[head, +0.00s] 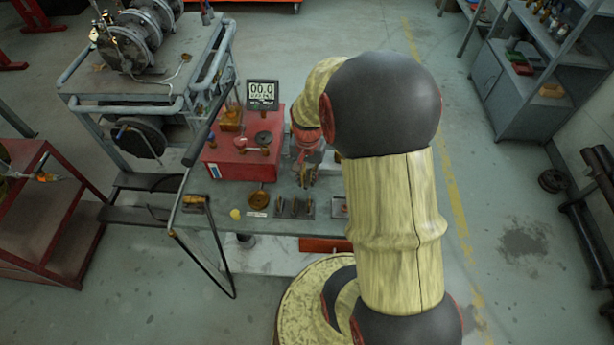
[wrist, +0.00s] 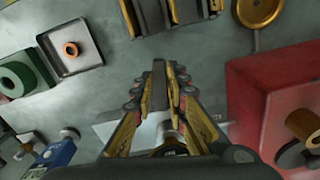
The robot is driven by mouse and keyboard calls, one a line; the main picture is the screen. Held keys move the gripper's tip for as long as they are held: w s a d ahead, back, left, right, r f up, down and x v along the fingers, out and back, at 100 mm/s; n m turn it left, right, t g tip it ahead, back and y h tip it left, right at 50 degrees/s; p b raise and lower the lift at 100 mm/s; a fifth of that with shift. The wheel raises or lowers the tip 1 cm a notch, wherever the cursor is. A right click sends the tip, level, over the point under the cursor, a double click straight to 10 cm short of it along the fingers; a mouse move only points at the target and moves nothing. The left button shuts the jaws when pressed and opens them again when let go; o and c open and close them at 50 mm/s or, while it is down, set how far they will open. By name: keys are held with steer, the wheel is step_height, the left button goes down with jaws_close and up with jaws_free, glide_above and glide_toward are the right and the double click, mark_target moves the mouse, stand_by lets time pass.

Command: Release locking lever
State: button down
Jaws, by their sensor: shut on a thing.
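My gripper (head: 308,178) is low over the grey workbench (head: 320,222), just right of the red box (head: 225,165) in the head view. In the wrist view my gripper (wrist: 168,75) has its two fingers close together, shut on a small part between them. A dark, rounded piece with a pale rim (wrist: 172,138) shows low between the fingers. Most of it is hidden by the finger links, and I cannot tell whether it is the locking lever. The red box (wrist: 250,85) stands to the right in the wrist view, with a brass-coloured knob (wrist: 304,124) at its side.
A brass dish (head: 258,200), a yellow ball (head: 235,213) and a slotted holder (head: 295,208) lie along the bench front. A square tray with an orange ring (wrist: 70,49) and a green roll (wrist: 20,78) are left.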

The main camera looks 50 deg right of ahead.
steer(key=shift+s+d+r+n+p, duration=0.15)
steer(key=shift+s+n+p, duration=0.15)
steer(key=shift+n+p, duration=0.5)
steer(key=shift+s+d+n, duration=0.15)
steer(key=shift+n, duration=0.45)
steer(key=c, duration=1.9)
jaws_free()
steer(key=shift+o, duration=0.5)
step_height(320, 180, up, 12)
